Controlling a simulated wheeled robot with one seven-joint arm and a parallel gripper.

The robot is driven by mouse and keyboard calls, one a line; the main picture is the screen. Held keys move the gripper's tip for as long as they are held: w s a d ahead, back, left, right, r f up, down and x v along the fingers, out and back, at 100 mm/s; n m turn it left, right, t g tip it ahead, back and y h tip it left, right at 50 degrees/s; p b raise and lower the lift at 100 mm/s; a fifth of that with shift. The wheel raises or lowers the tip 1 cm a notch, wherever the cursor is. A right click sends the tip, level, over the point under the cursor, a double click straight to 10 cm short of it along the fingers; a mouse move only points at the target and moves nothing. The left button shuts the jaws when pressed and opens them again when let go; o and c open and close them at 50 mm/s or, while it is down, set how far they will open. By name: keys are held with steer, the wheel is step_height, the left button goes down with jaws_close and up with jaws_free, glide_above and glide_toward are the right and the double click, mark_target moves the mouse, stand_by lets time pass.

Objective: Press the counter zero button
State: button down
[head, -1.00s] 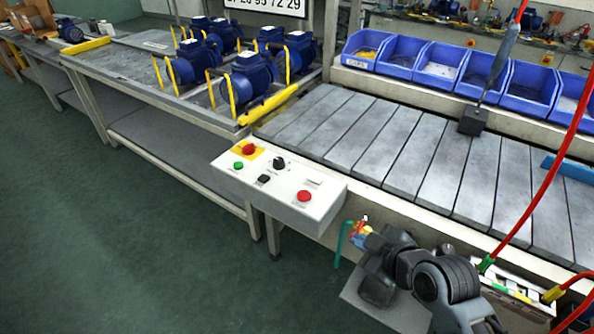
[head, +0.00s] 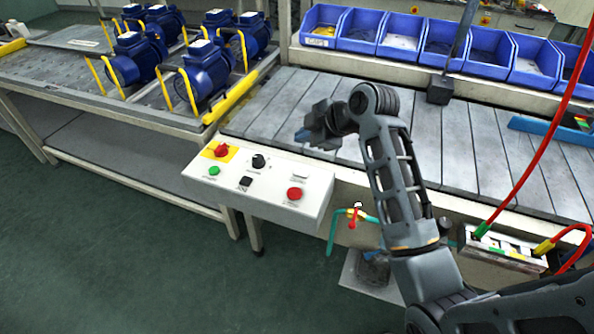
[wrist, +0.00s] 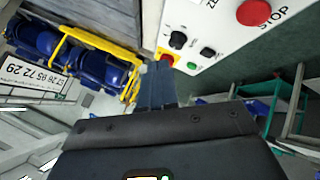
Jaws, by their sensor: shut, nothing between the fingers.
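The white control box (head: 262,208) sits at the front of the conveyor. On it is a small pale button-like item (head: 299,176) behind a red stop button (head: 294,193). A black button (head: 245,182) sits nearer the box's middle. My gripper (head: 303,136) is shut and empty, above and behind the box, touching no button. Its fingers (wrist: 159,72) point towards the box's far end in the wrist view.
The box also carries a red knob on yellow (head: 221,150), a black selector (head: 258,161) and a green button (head: 214,170). Blue pumps (head: 200,78) stand on the left bench.

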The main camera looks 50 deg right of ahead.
steer(key=shift+f, duration=0.15)
steer(key=b, duration=0.7)
glide_above(304, 175)
step_height(304, 175, down, 8)
steer(key=shift+w+r, duration=0.1)
steer(key=shift+f, duration=0.4)
stand_by(1.4)
steer(key=shift+f, duration=0.4)
steer(key=shift+f+b, duration=0.5)
steer(key=shift+b, duration=0.05)
stand_by(0.5)
steer(key=shift+r, duration=0.1)
steer(key=shift+r+p, duration=0.85)
steer(key=shift+r, duration=0.1)
